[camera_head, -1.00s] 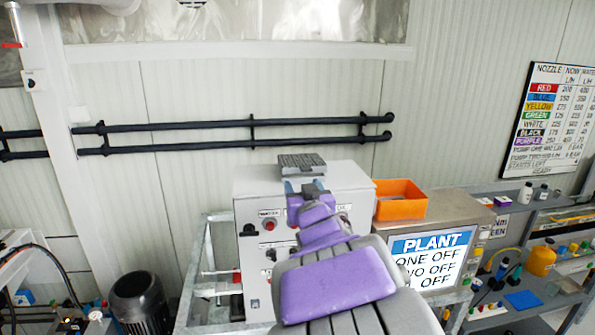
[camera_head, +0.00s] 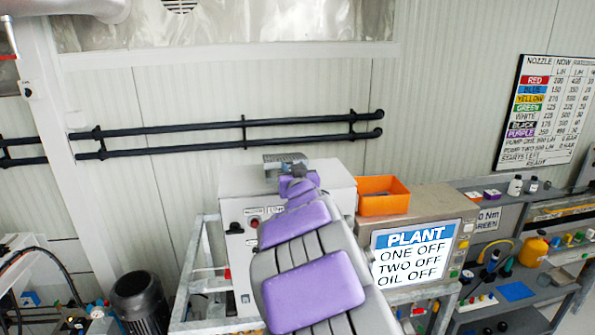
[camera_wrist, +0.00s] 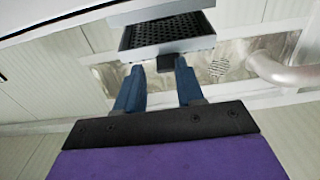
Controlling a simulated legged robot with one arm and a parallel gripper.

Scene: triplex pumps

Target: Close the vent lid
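A grey vent piece with a dark mesh (camera_wrist: 165,32) hangs at the top centre of the wrist view, with a light grey panel (camera_wrist: 160,10) just above it. I cannot tell for sure which part is the lid. In the head view the grey vent (camera_head: 284,158) is on top of the white control cabinet, partly hidden by my arm. My gripper (camera_wrist: 160,66) has two blue fingers spread apart, with nothing held between them. Its tips are just below the vent's lower edge, near a small dark tab (camera_wrist: 180,60); contact is unclear. In the head view my gripper (camera_head: 293,172) is right before the vent.
The white cabinet (camera_head: 235,185) stands under my arm. An orange bin (camera_head: 383,197) sits to its right, above the PLANT display (camera_head: 420,253). Black pipes (camera_head: 200,137) run along the wall behind. A dark motor (camera_head: 138,298) stands at lower left.

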